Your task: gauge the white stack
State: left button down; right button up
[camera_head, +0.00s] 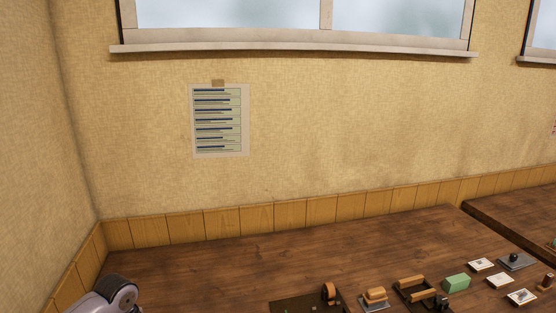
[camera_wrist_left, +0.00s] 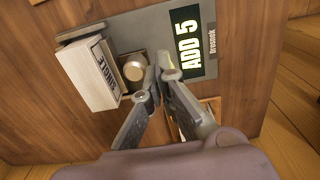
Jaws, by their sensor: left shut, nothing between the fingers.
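In the left wrist view my left gripper (camera_wrist_left: 162,68) is shut and empty, its tips in front of a grey panel (camera_wrist_left: 145,35). The panel carries a lit display (camera_wrist_left: 187,42) reading "ADD 5" and a round metal knob (camera_wrist_left: 134,68) just left of the fingertips. A white block (camera_wrist_left: 88,75) with a partly readable label sits at the panel's left side, apart from the fingers. I cannot tell whether this block is the white stack. In the head view only a grey part of my left arm shows at the bottom left. My right gripper is not in view.
In the head view the brown table (camera_head: 220,265) is bare at its left and middle. At the lower right stand a green block (camera_head: 456,283), an orange-brown stamp-like piece (camera_head: 375,294), a dark tray (camera_head: 292,306) and several white cards (camera_head: 521,297). A paper chart (camera_head: 218,120) hangs on the wall.

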pick_arm(q)
jog(key=shift+f+b, duration=1.55)
jog(key=shift+f, duration=0.3)
jog(key=shift+w+a+b, duration=0.1)
jog(key=shift+w+b, duration=0.3)
jog(key=shift+w, duration=0.1)
jog(key=shift+s+r, duration=0.1)
jog(key=shift+r, duration=0.05)
jog(key=shift+s, duration=0.15)
jog(key=shift+s+p, duration=0.4)
jog(key=shift+s, duration=0.1)
notch_tip(320, 180, up, 8)
jog(key=p, duration=0.4)
